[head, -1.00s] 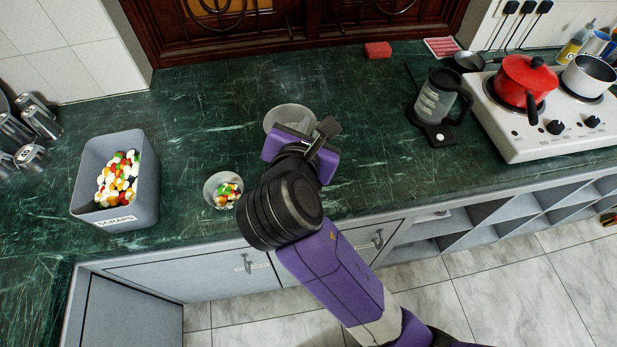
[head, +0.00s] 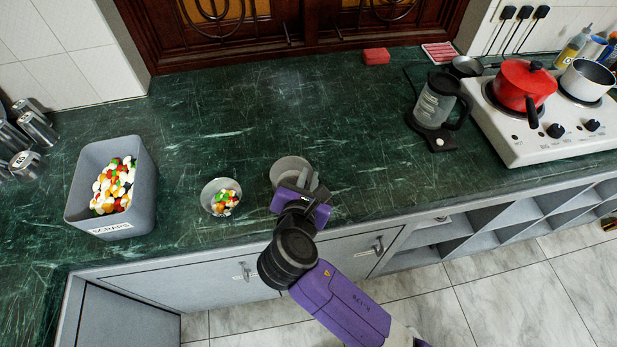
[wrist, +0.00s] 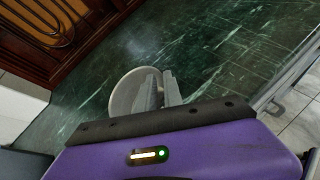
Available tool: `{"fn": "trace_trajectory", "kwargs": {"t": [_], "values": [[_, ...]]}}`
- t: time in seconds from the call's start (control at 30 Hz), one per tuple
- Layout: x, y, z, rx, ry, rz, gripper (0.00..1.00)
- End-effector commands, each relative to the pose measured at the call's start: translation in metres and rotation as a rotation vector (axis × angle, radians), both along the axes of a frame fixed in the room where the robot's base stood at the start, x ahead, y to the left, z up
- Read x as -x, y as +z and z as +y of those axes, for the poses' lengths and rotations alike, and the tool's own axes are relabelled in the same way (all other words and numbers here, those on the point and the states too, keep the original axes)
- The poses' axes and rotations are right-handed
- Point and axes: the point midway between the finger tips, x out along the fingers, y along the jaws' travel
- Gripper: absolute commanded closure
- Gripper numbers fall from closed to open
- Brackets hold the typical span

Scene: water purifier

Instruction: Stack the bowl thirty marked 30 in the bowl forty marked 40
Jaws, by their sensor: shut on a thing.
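My gripper (head: 306,184) is shut on the rim of a grey bowl (head: 286,167), near the front edge of the counter. In the wrist view the fingers (wrist: 160,91) sit at the wall of this bowl (wrist: 122,97), which looks empty where it shows. I cannot tell whether it touches the counter. A second, similar bowl (head: 208,196) stands upright on the counter to the left, with coloured pieces in it. The two bowls are apart. No 30 or 40 mark is readable, so I cannot tell which bowl is which.
A grey bin (head: 146,205) labelled SCRAPS, holding many coloured pieces, stands left of the second bowl. Metal canisters (head: 38,128) are at the far left. A jug (head: 436,103) and a hob with a red pot (head: 524,85) stand at the right. The counter's back middle (head: 290,100) is clear.

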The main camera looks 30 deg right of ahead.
Motion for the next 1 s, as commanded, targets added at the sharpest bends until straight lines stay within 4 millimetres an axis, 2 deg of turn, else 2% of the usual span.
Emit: {"fn": "trace_trajectory", "kwargs": {"t": [0.77, 0.8, 0.9, 1.0], "values": [[0.0, -0.012, -0.001, 0.001, -0.001, 0.0, 1.0], [0.0, -0.012, 0.0, 0.001, 0.0, 0.001, 0.87], [0.0, -0.012, 0.0, 0.0, -0.001, 0.0, 0.67], [0.0, -0.012, 0.0, 0.0, -0.001, 0.0, 0.67]]}}
